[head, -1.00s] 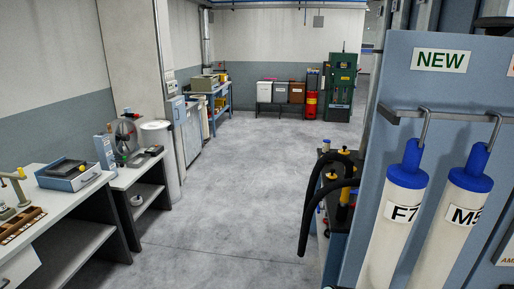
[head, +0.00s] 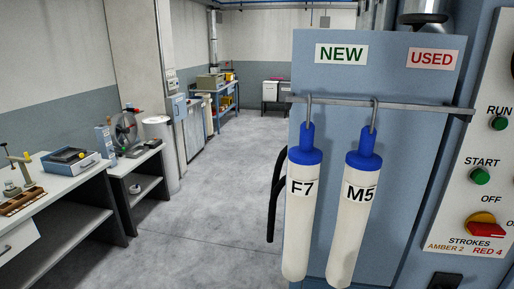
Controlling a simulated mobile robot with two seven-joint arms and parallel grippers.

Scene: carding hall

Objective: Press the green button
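A green button (head: 480,176) sits under the word START on a pale control panel (head: 472,205) at the right edge of the head view. A second round green piece (head: 500,124) sits under the word RUN, higher on the same panel; I cannot tell whether it is a lamp or a button. Below START is a red and yellow rotary switch (head: 484,226) near the word OFF. The panel's right side is cut off by the frame. Neither of my grippers is in view.
Two white tubes with blue caps, F7 (head: 303,220) and M5 (head: 354,225), hang from a rail (head: 420,106) on a blue board left of the panel. A bench (head: 60,185) stands at the left. The grey floor (head: 205,215) between is clear.

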